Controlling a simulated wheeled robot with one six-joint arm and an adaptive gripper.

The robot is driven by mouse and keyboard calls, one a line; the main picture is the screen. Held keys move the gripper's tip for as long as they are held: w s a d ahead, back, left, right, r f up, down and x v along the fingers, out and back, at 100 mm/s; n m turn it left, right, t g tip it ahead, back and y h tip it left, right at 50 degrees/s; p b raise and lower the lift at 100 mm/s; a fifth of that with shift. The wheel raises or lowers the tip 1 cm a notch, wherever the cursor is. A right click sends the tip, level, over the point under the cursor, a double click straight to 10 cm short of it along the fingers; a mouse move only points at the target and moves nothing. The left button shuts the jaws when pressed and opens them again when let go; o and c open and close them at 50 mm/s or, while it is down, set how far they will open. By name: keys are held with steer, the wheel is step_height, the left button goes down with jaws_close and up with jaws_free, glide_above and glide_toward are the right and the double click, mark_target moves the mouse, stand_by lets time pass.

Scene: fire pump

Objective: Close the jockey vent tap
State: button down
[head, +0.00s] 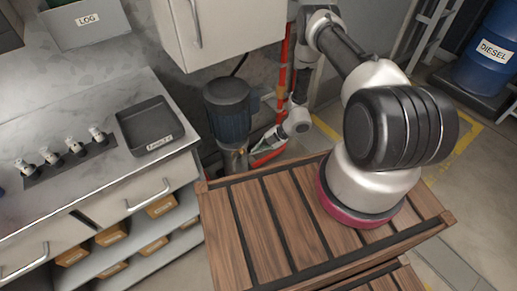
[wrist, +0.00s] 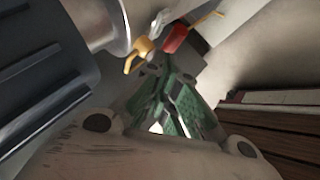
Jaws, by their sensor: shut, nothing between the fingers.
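The jockey pump (head: 228,108) stands upright beside the worktop, with a dark blue ribbed motor. Its motor (wrist: 40,75) fills the left of the wrist view. A small brass fitting (wrist: 139,54) sits at the motor's pale end. A red piece (wrist: 175,39), which looks like the tap's handle, lies just right of it. I cannot tell the tap's exact position. My gripper (wrist: 183,72) has green-padded fingers, shut and empty, with the tips close below the red piece. Whether they touch it is unclear. In the head view my gripper (head: 262,142) is small, low behind the pump's right side.
A red pipe (head: 285,65) rises behind my wrist. A white cabinet (head: 220,30) hangs above the pump. The worktop (head: 100,185) with a dark tray (head: 150,126) and several small valves is at left. A blue diesel drum (head: 490,50) stands at far right.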

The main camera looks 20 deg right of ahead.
steer(key=shift+w+d+f, duration=0.2)
steer(key=shift+f, duration=0.25)
steer(key=shift+w+d+f, duration=0.2)
steer(key=shift+f, duration=0.25)
steer(key=shift+r, duration=0.1)
